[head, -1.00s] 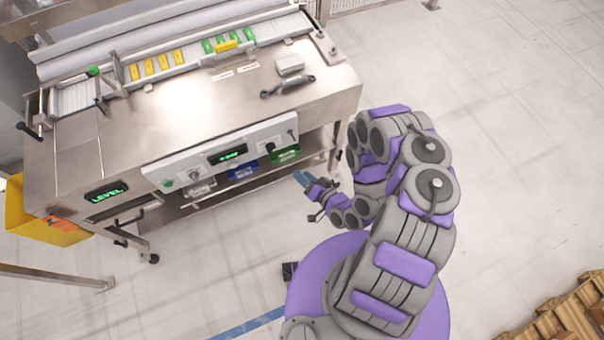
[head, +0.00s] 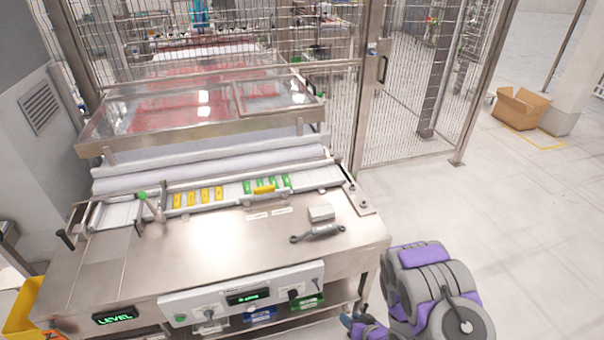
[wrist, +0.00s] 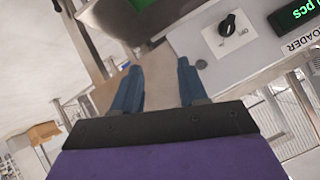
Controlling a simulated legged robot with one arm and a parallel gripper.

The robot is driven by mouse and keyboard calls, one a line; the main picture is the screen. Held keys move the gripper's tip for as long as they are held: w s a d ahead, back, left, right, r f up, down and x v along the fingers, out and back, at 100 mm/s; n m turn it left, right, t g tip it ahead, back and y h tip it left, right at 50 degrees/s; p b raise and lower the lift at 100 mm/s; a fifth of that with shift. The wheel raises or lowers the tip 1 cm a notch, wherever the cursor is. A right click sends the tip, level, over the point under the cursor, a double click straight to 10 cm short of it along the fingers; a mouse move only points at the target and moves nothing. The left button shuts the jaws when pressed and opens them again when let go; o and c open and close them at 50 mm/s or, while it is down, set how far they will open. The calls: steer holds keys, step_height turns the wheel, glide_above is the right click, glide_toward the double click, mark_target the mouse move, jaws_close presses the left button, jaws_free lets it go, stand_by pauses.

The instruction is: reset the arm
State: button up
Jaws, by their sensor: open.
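My arm, grey and purple, shows at the bottom right of the head view, folded beside the right end of the steel machine table (head: 200,265). My gripper (head: 355,322) is at the bottom edge there, partly cut off, near the table's front right corner. In the wrist view my gripper (wrist: 157,88) has its two blue fingers apart with nothing between them. Beyond the fingers the wrist view shows the machine's front panel (wrist: 240,45) with a black knob (wrist: 228,25) and a green display.
The table carries yellow and green pieces (head: 205,197) in a rail, a grey tool (head: 318,232) and a small white block (head: 321,213). A wire fence (head: 405,110) stands behind. A cardboard box (head: 520,108) lies at the back right. The floor at the right is clear.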

steer(key=w+d+r+g+h, duration=0.25)
steer(key=d+r+h, duration=0.35)
steer(key=d+r, duration=0.55)
steer(key=s+d+r+g+h, duration=0.2)
steer(key=s+r+g, duration=0.15)
steer(key=r, duration=0.75)
steer(key=s+a+r+g+y, duration=0.1)
steer(key=s+a+r, duration=0.4)
steer(key=s, duration=0.5)
steer(key=s+a+r+g+y+b, duration=0.1)
steer(key=s+a+r+g, duration=0.1)
steer(key=s+a+r, duration=0.3)
steer(key=s+a+r+g+y, duration=0.1)
steer(key=s+a+r, duration=0.5)
steer(key=s, duration=0.8)
step_height(320, 180, up, 2)
steer(key=shift+s+r+g+b, duration=0.2)
steer(key=shift+s+g+b, duration=0.2)
steer(key=shift+g, duration=0.2)
